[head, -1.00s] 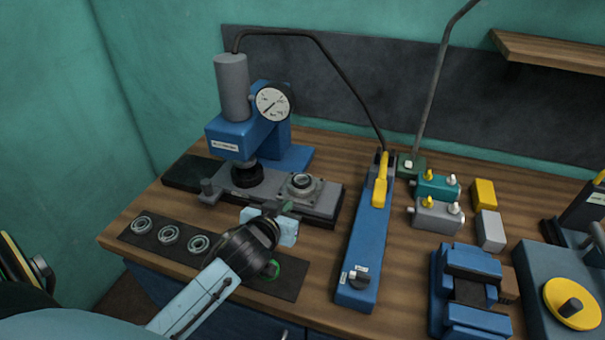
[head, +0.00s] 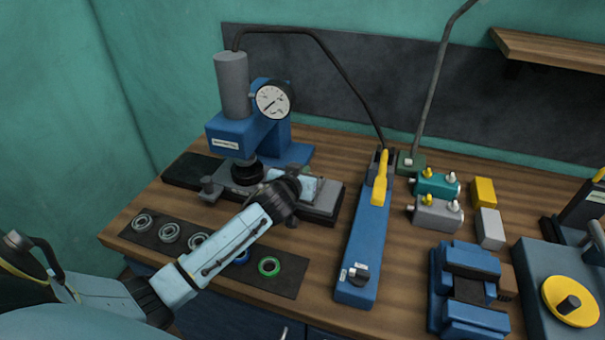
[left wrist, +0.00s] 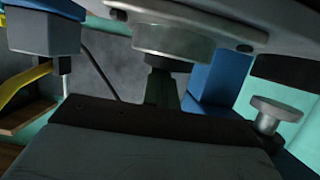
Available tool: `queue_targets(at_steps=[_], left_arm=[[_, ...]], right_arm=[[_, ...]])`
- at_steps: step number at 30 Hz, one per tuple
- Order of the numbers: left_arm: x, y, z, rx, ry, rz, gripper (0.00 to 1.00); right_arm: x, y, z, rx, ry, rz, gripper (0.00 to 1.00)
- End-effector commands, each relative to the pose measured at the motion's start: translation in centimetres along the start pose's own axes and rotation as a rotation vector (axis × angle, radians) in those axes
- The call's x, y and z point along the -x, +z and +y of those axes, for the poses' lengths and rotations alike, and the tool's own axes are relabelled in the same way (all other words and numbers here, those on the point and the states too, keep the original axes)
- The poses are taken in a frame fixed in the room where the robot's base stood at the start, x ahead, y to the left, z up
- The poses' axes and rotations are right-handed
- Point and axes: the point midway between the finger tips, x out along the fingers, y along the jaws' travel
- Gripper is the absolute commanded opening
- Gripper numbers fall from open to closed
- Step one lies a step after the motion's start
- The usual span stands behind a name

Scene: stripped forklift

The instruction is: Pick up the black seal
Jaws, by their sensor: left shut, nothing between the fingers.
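I cannot make out the black seal for sure. A black round part (head: 247,173) sits under the press ram, and I cannot tell whether it is the seal. The dark mat (head: 285,285) holds several rings; my left arm covers part of it. My left gripper (head: 303,186) is over the grey fixture at the press's foot and hides the round housing there. In the left wrist view, which looks upside down, the shut, empty fingers (left wrist: 162,85) point at the round grey housing (left wrist: 172,42), very close; contact is unclear. My right gripper is not in view.
The blue press (head: 228,135) with its dial stands just behind my gripper, and a clamp post (head: 207,190) is left of it. A blue lever tool (head: 365,240) with a yellow handle stands to the right. A green ring (head: 268,266) lies on the mat.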

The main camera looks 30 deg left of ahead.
Motion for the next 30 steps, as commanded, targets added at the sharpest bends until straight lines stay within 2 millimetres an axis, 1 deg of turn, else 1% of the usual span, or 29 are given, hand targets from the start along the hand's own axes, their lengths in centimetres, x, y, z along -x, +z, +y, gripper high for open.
queue_targets(at_steps=[1,12,14,21,24,30], left_arm=[[-0.1,0.5,0.0,0.001,-0.002,-0.003,0.0],[0.0,0.9,0.0,0.0,-0.002,-0.012,0.0],[0.4,1.1,0.0,0.001,-0.001,-0.013,0.0],[3.4,2.1,0.1,0.005,-0.001,-0.018,0.0],[3.9,2.4,0.1,0.002,-0.002,-0.018,0.0],[3.9,2.7,0.0,0.0,-0.003,-0.021,0.0]], right_arm=[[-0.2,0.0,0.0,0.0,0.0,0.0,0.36],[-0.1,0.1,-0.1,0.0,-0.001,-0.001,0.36],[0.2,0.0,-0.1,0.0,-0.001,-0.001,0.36],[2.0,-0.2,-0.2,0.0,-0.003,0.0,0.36],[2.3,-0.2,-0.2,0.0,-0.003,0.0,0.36],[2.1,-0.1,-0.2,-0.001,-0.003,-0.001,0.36]])
